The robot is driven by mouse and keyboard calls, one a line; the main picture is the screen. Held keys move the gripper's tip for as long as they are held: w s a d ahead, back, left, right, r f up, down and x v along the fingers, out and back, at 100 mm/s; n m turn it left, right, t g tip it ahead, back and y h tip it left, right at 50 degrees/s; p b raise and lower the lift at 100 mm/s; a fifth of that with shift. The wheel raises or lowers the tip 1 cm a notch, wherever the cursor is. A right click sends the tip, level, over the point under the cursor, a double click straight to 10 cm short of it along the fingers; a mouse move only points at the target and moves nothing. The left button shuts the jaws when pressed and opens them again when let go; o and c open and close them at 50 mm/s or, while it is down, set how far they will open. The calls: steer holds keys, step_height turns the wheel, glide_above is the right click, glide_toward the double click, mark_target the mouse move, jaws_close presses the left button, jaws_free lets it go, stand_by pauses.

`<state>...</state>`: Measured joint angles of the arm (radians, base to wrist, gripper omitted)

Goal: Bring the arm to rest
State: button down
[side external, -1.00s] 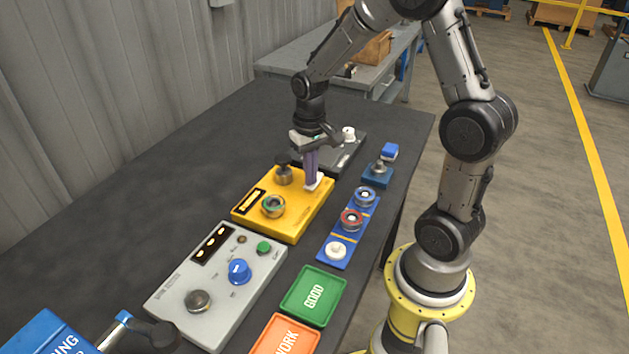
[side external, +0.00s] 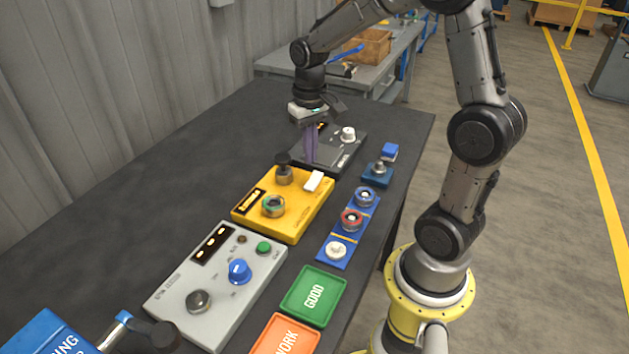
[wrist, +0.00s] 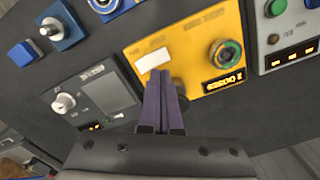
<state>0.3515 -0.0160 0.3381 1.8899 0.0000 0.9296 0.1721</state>
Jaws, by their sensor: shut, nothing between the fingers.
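My gripper (side external: 311,162) is shut and empty. Its purple fingers hang in the air near the far edge of the yellow station (side external: 290,228) and in front of the dark grey box (side external: 352,150). In the wrist view the closed fingers (wrist: 165,90) point toward the yellow station (wrist: 205,22), just below its white switch (wrist: 153,60). The yellow station also carries a round fixture with a teal and copper ring (side external: 273,206) and a dark knob (side external: 284,172). The fingers appear clear of everything, though their exact height is hard to tell.
A blue strip (side external: 330,262) with several round parts lies right of the yellow station. A grey panel (side external: 190,282), a green GOOD tray (side external: 314,296) and an orange tray (side external: 284,338) are nearer. A small blue stand (side external: 377,178) is at the right.

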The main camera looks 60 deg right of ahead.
steer(key=shift+r, duration=0.4)
steer(key=s+a+r+n+t, duration=0.2)
steer(key=s+a+r+t, duration=0.1)
steer(key=a+r, duration=0.5)
steer(key=s+a+n+t, duration=0.2)
steer(key=s+a+n, duration=0.1)
steer(key=s, duration=0.8)
steer(key=shift+s+a+r+n+t, duration=0.2)
steer(key=shift+s+a+n+t, duration=0.1)
steer(key=shift+s+n, duration=0.15)
